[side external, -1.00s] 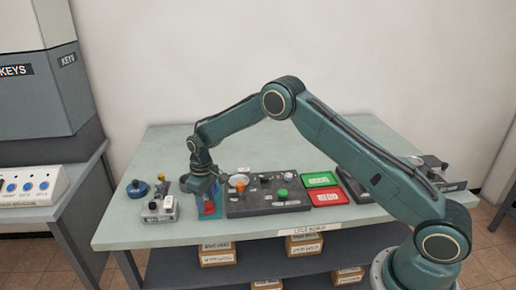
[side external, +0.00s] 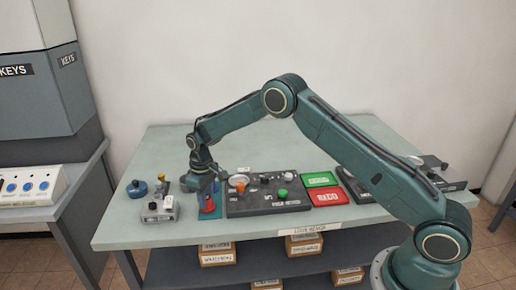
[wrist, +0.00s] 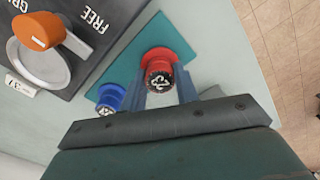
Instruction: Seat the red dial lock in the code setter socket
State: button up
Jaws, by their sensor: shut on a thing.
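The red dial lock (wrist: 158,60) has a wide red base and a dark top with white marks. It stands on a teal mat (wrist: 118,74), between the fingertips of my gripper (wrist: 160,88). The fingers are shut on it. In the side view my gripper (side external: 208,196) points down over the mat, with a little red showing at its tips. A blue dial lock (wrist: 110,97) stands beside the left finger. I cannot tell which fixture is the code setter socket.
A dark panel (side external: 258,209) with an orange knob (wrist: 38,31) and a green knob (side external: 282,192) lies right of my gripper. Green (side external: 318,180) and red (side external: 325,194) trays lie farther right. A grey device (side external: 160,215) and a blue round item (side external: 137,188) stand left.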

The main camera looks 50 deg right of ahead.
jog(key=shift+r, duration=1.8)
jog(key=d+r, duration=0.1)
jog(key=d, duration=0.3)
jog(key=d+r, duration=0.1)
jog(key=d, duration=0.4)
jog(key=s+d+r, duration=0.1)
jog(key=d+r, duration=0.1)
jog(key=d, duration=0.3)
jog(key=shift+d, duration=0.25)
jog(key=shift+f, duration=0.1)
jog(key=shift+f, duration=2)
jog(key=shift+f, duration=0.7)
